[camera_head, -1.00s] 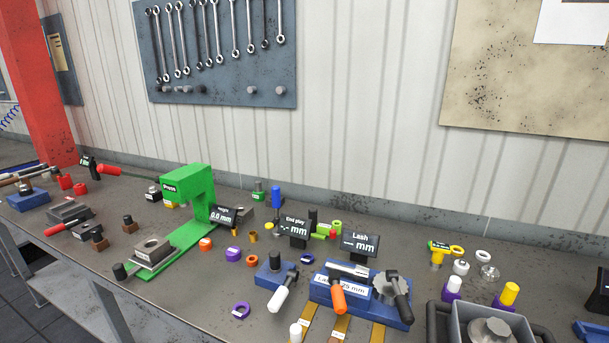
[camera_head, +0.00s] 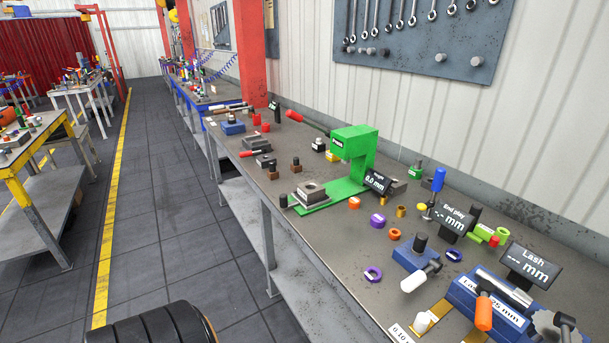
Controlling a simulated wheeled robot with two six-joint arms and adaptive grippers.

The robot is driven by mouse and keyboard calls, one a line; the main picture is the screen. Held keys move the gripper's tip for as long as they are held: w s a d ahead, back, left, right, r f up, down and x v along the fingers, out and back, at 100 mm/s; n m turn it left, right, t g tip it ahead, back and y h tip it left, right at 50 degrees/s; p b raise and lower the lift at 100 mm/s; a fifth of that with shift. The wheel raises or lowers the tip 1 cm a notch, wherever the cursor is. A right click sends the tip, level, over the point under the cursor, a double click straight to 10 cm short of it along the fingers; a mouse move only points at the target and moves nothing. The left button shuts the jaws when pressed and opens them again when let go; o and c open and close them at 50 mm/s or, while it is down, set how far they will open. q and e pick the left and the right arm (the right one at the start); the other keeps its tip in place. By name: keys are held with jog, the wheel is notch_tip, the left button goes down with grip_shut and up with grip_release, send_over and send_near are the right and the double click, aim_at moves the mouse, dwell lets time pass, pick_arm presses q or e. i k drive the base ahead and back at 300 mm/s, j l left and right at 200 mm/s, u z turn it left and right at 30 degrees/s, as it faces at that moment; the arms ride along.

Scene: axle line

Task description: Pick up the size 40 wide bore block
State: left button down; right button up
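No label reading size 40 can be made out, so I cannot tell which block is the wide bore one. A grey square block with a round bore (camera_head: 310,189) sits on the base of the green press (camera_head: 354,158). Another grey block (camera_head: 257,145) lies farther back on the bench, and a smaller dark block (camera_head: 265,160) lies in front of it. Neither of my grippers shows in the view.
The grey workbench (camera_head: 340,232) runs from lower right to the back. It holds a blue lash fixture (camera_head: 490,300), an end play display (camera_head: 455,219) and coloured rings. A floor aisle (camera_head: 155,200) lies left of it, with another table (camera_head: 30,150) beyond.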

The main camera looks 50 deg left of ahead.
aim_at(310, 195)
jog(key=u, duration=1.5)
jog(key=i+j+z, duration=0.2)
jog(key=z, duration=0.15)
jog(key=i+j+z, duration=0.15)
jog(key=j+z, duration=0.25)
jog(key=i+j+z, duration=0.1)
jog(key=j+z, duration=0.25)
